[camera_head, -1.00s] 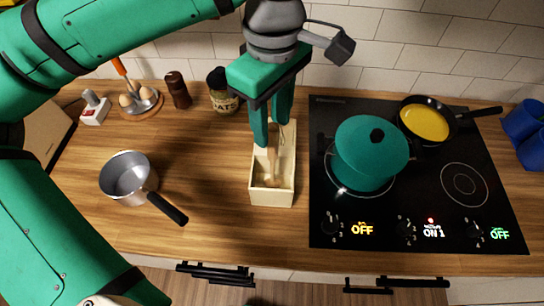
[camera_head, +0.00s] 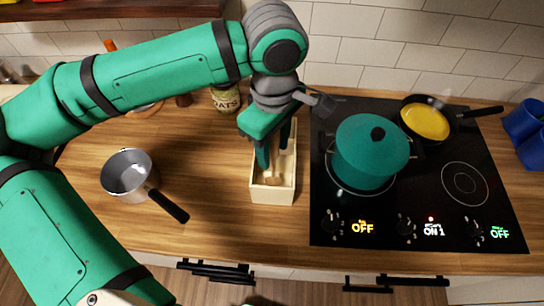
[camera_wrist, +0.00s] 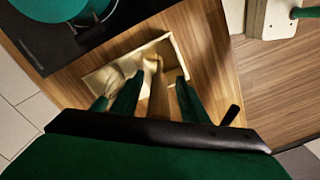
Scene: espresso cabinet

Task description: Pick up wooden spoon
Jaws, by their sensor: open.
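A pale open-topped box (camera_head: 272,194) stands on the wooden counter, left of the stove. A light wooden spoon (camera_head: 273,180) is inside it, partly hidden by my gripper in the head view. My gripper (camera_head: 270,160) points down into the box with its fingers at or just inside the opening. In the wrist view the box (camera_wrist: 100,78) lies beyond my open gripper (camera_wrist: 157,100). The wooden spoon (camera_wrist: 157,92) runs up between the two fingers, with a gap showing to each side.
The black stove (camera_head: 420,225) borders the box on the right, with a lidded green pot (camera_head: 362,160) close by and a yellow-filled pan (camera_head: 424,120) behind. A grey saucepan (camera_head: 128,172) stands at left. An oats jar (camera_head: 224,100) stands behind the box. Counter between saucepan and box is clear.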

